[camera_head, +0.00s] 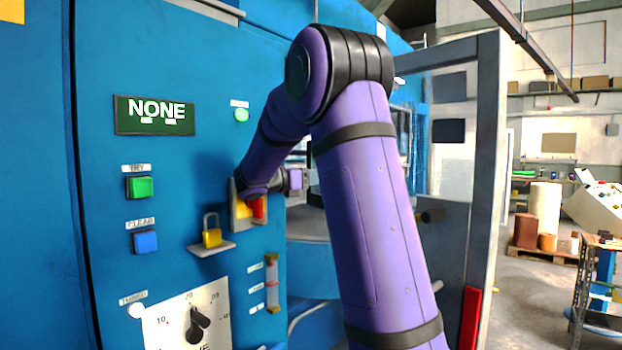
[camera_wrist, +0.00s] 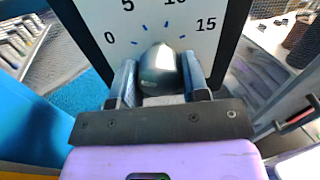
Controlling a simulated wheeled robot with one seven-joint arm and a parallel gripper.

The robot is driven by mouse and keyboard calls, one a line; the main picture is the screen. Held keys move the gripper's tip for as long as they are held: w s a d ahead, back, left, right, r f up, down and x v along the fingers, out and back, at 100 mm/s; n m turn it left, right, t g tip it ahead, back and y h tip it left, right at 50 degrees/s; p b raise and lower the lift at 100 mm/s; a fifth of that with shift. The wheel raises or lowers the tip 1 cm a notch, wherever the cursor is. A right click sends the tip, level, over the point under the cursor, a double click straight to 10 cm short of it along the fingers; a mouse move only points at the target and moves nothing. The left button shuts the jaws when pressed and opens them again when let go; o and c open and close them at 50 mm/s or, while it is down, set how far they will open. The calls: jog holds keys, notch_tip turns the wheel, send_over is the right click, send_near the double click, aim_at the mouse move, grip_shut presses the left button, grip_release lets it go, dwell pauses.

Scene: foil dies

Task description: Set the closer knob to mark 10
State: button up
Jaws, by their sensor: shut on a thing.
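In the wrist view my gripper (camera_wrist: 160,82) has its two fingers on either side of a rounded grey knob (camera_wrist: 160,68), shut on it. The knob sits on a white dial plate (camera_wrist: 190,45) with marks 0, 5, 10 and 15; the 10 is cut by the top edge. No name for this knob shows, and I cannot tell exactly which mark it points to.
The blue cabinet (camera_head: 245,85) carries a display (camera_head: 155,116) reading NONE, a green button (camera_head: 140,187), a blue button (camera_head: 146,242) and a yellow padlock (camera_head: 211,236) on a small ledge. Another dial with a black knob (camera_head: 197,325) is at lower left. A grey door frame (camera_head: 487,150) stands right of my arm.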

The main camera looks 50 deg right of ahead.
jog(key=m, duration=0.8)
jog(key=shift+m, duration=0.3)
jog(key=m, duration=0.4)
jog(key=shift+m, duration=1.7)
jog(key=shift+t, duration=0.3)
jog(key=o, duration=0.9)
